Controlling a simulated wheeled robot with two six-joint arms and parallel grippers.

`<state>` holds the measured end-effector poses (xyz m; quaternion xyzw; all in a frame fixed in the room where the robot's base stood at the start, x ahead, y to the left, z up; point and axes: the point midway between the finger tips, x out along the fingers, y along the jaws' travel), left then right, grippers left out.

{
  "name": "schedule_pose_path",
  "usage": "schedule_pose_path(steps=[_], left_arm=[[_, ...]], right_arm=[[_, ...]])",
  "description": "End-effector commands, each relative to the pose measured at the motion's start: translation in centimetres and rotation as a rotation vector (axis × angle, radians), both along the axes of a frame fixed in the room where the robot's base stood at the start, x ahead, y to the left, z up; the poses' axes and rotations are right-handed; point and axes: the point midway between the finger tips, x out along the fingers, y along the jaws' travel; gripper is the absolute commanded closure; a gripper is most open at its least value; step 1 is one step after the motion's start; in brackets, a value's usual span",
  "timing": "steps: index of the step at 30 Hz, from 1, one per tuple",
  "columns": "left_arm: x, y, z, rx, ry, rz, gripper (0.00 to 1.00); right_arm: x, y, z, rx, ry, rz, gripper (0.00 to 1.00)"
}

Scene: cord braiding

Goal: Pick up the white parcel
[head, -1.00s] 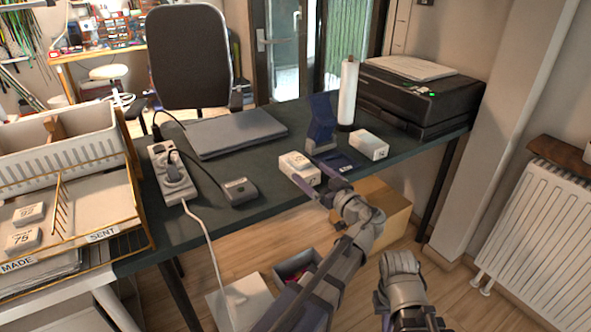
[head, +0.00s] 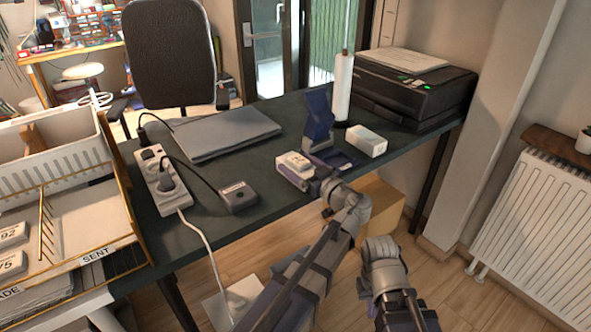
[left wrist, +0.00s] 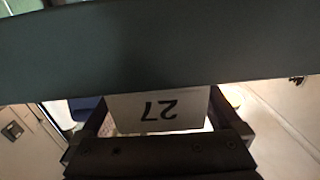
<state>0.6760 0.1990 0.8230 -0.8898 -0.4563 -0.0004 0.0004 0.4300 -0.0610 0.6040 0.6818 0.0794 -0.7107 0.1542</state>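A white parcel (head: 293,162) sits near the front edge of the dark desk (head: 262,195). In the left wrist view its face (left wrist: 158,110) carries the number 27, upside down. My left gripper (head: 301,174) is at the parcel, with one finger on each side of it. The fingers look close to its sides, but whether they press on it is unclear. A second white box (head: 366,141) lies further right on the desk. My right gripper (head: 383,250) is in front of the desk, apart from both boxes; its fingers do not show clearly.
A blue stand (head: 318,122) and a white roll (head: 343,88) stand just behind the parcel. A black printer (head: 415,92) is at the right end. A laptop (head: 225,133), a power strip (head: 163,180) and a small grey device (head: 238,196) lie to the left.

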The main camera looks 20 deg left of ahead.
Motion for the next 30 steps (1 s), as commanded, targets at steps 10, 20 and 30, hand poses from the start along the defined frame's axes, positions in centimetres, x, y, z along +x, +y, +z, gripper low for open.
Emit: schedule_pose_path(steps=[10, 20, 30], left_arm=[[-0.01, 0.04, 0.0, 0.0, 0.0, 0.001, 0.43], [-0.01, 0.05, 0.0, 0.0, 0.0, 0.001, 0.8], [-0.02, 0.05, 0.33, 0.0, 0.0, 0.001, 0.8]], right_arm=[[0.02, 0.02, 0.0, 0.0, 0.0, 0.0, 1.0], [0.02, 0.02, 0.0, 0.0, 0.0, 0.0, 1.0], [0.01, 0.02, 0.32, 0.0, 0.0, 0.0, 1.0]])
